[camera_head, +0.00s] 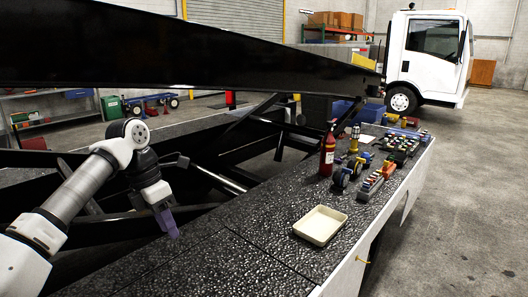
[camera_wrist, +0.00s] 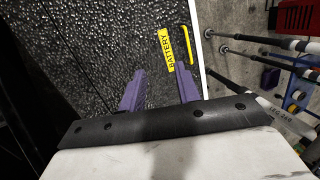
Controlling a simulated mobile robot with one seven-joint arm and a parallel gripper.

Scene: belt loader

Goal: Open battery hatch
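My gripper (camera_head: 167,222) has purple fingers and points down over the black textured deck (camera_head: 190,265) in the head view. In the wrist view my gripper (camera_wrist: 162,74) has its two fingers spread apart with nothing between them. Beyond the fingertips a yellow label reading BATTERY (camera_wrist: 167,50) lies on the black textured surface (camera_wrist: 90,50). A slim yellow handle (camera_wrist: 187,45) is right of the label, close to the white edge. The fingers appear apart from it. The hatch outline is not clear, and I cannot pick out the label in the head view.
The black boom (camera_head: 190,50) spans overhead. A white truck (camera_head: 428,55) stands behind. Floor at right is clear.

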